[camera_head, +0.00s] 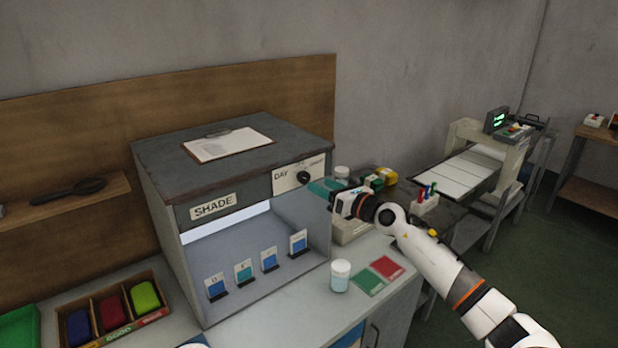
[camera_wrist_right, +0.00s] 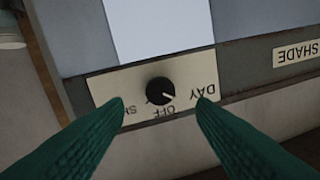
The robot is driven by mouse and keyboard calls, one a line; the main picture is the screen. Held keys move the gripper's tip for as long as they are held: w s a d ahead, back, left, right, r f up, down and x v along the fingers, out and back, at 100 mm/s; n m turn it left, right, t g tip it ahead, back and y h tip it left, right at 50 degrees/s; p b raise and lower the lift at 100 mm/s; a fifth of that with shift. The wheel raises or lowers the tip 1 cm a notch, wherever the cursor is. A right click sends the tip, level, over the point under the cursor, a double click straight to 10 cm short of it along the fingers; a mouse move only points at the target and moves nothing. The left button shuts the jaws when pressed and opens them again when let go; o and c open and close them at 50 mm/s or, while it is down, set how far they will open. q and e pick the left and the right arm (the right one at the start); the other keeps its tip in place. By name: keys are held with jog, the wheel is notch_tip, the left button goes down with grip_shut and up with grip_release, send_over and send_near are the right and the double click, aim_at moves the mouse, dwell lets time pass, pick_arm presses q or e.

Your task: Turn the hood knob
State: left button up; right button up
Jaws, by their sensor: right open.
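The hood is a grey box marked SHADE with a lit opening. Its black round knob (camera_head: 304,177) sits on a pale label plate (camera_head: 285,181) at the upper right of the front. In the right wrist view the knob (camera_wrist_right: 160,91) appears with the words DAY, OFF and a partly hidden third word, upside down. Its white pointer mark lies near OFF, towards DAY. My right gripper (camera_wrist_right: 160,100) is open, its green fingers apart on either side of the knob in the picture, with nothing between them. In the head view the gripper (camera_head: 323,187) is just in front of the knob. My left gripper is out of view.
A clipboard (camera_head: 228,144) lies on the hood's top. Several colour cards stand inside. A divided tray (camera_head: 120,312) stands at the left.

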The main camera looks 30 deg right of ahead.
aim_at(307, 178)
jog(key=w, duration=0.2)
jog(key=w+a, duration=0.1)
jog(key=w, duration=0.2)
jog(key=shift+w+a, duration=0.1)
jog(key=shift+w, duration=0.15)
jog(key=c, duration=1)
